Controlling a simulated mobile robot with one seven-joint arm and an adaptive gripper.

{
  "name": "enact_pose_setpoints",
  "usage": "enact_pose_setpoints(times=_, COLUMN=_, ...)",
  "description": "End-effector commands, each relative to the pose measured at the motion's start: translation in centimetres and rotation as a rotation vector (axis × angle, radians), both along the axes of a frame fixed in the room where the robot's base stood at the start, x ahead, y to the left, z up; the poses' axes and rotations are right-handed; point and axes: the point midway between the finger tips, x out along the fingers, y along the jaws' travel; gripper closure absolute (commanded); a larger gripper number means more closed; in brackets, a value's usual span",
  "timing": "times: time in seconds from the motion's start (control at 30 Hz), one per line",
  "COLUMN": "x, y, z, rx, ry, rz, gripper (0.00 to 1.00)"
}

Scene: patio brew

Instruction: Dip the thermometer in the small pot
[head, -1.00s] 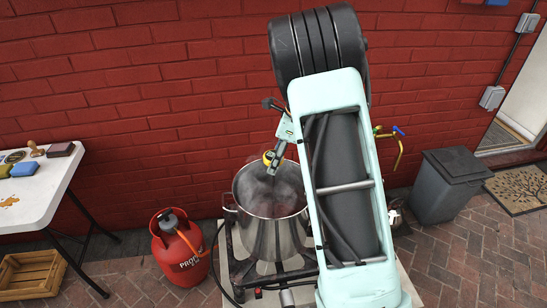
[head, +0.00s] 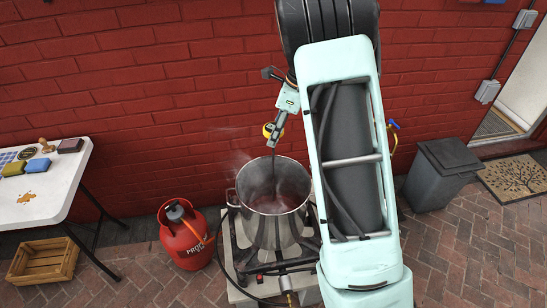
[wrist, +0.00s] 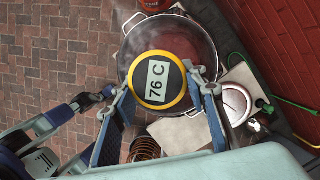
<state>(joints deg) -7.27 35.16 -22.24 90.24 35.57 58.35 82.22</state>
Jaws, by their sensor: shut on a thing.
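My gripper (head: 279,129) is shut on the thermometer (head: 267,131), which has a round yellow and black head. In the wrist view the thermometer (wrist: 157,81) sits between both fingers and its display reads 76 C. Its dark probe hangs down over the mouth of a large steel pot (head: 270,232) with dark red, steaming liquid. I cannot tell whether the tip touches the liquid. In the wrist view a smaller round vessel with a pale inside (wrist: 235,103) stands right of the large pot (wrist: 205,52). It may be the small pot; in the head view my arm hides that spot.
A red gas bottle (head: 187,241) with a hose stands left of the pot stand. A grey bin (head: 440,178) stands right. The brick wall (head: 150,95) is close behind the pot.

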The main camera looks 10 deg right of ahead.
Motion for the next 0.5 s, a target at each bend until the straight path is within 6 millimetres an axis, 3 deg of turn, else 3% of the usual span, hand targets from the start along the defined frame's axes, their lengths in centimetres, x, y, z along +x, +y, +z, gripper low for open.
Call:
enact_pose_setpoints(times=0.03, x=0.0, y=0.0, z=1.1, rx=0.001, ry=-0.001, rz=0.0, gripper=0.85)
enact_pose_setpoints(times=0.5, x=0.1, y=0.0, z=6.3, rx=-0.001, ry=-0.003, rz=0.0, gripper=0.85)
